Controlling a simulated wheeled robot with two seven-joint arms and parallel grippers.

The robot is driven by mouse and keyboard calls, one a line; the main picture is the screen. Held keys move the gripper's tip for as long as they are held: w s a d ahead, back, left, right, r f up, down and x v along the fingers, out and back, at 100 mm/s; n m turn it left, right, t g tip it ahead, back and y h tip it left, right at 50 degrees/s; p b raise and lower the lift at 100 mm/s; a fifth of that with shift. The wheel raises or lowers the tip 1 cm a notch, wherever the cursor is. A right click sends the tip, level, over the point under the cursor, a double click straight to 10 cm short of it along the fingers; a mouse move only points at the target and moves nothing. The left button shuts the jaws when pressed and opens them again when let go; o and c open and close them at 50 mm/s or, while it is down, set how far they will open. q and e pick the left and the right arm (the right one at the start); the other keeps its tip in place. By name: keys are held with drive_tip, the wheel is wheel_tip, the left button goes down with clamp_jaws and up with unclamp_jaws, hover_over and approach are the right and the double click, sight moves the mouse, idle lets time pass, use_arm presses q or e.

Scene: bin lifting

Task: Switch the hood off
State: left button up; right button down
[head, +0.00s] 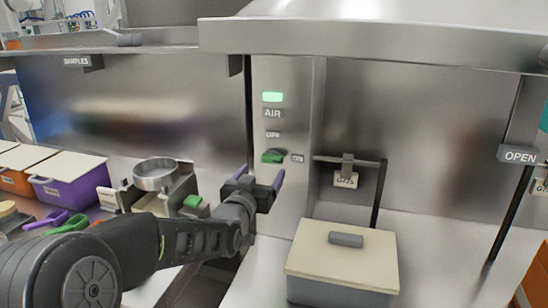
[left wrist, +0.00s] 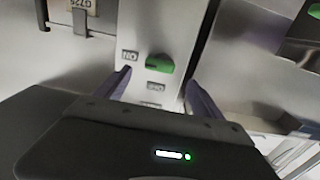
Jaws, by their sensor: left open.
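The hood's switch is a green knob (head: 272,156) on a narrow metal panel (head: 290,200). It points toward the ON label (head: 298,158), and the OFF label (head: 273,134) is just above it. A green lamp (head: 272,97) is lit above the word AIR. My left gripper (head: 261,174) is open and empty, just in front of and slightly below the knob. In the left wrist view, where the labels appear upside down, the knob (left wrist: 160,63) shows beyond and between the two purple fingers (left wrist: 162,92), apparently untouched. My right gripper is not in view.
A lidded grey box (head: 342,257) stands on the counter right of the panel, below a bar handle (head: 347,160) with a tag. A round metal dish (head: 154,174) on a stand and a purple bin (head: 70,182) are at left. An OPEN sign (head: 518,155) is far right.

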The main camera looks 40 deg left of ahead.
sight(271, 161)
use_arm(q)
drive_tip(key=shift+s, duration=0.15)
drive_tip(key=shift+p+x, duration=1)
drive_tip(key=shift+x, duration=2.95)
drive_tip(key=c, duration=1.4)
